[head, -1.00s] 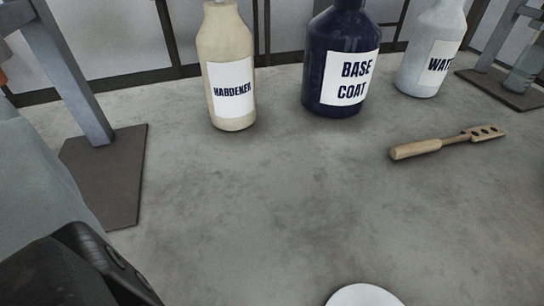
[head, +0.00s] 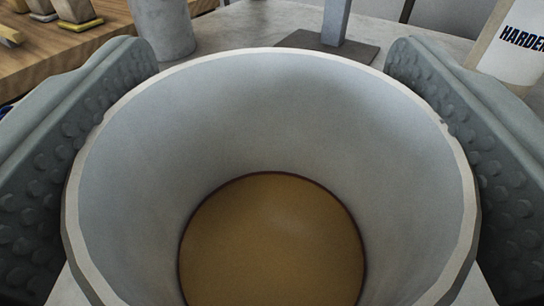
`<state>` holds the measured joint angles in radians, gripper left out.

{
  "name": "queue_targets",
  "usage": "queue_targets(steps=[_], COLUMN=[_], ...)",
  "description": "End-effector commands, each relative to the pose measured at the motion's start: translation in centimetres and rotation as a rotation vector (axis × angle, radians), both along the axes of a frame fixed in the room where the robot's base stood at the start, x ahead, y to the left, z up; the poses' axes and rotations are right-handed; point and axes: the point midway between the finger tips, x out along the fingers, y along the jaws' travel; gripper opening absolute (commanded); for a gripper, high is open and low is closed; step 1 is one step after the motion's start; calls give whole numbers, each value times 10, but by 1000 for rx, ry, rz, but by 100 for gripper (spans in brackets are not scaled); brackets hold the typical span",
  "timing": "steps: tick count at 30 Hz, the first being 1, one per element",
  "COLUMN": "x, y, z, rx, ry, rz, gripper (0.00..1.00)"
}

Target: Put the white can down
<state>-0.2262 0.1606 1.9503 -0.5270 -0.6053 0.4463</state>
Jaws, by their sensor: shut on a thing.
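The white can (head: 275,110) fills the middle of the head view, seen from above through its open top. It looks upright or nearly so, with a brown surface (head: 272,240) at the bottom inside. My gripper (head: 268,58) is shut on it, with one grey, dimpled finger against each side. The can's outside and base are hidden, so I cannot tell whether it touches anything below.
A wooden board (head: 108,22) with brushes (head: 76,10) lies at the upper left, beside a grey cylinder (head: 166,28). A post on a dark base plate (head: 345,50) stands behind the can. The hardener bottle (head: 508,55) is at the right. Grey tabletop (head: 235,30) shows between them.

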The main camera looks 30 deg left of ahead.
Motion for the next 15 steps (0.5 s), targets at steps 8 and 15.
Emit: queue_targets(steps=[8,15], x=[0,0], y=[0,0], z=[-4,-7], rx=[0,0], ry=[-2,-1], rz=[-1,-1], gripper=[25,86])
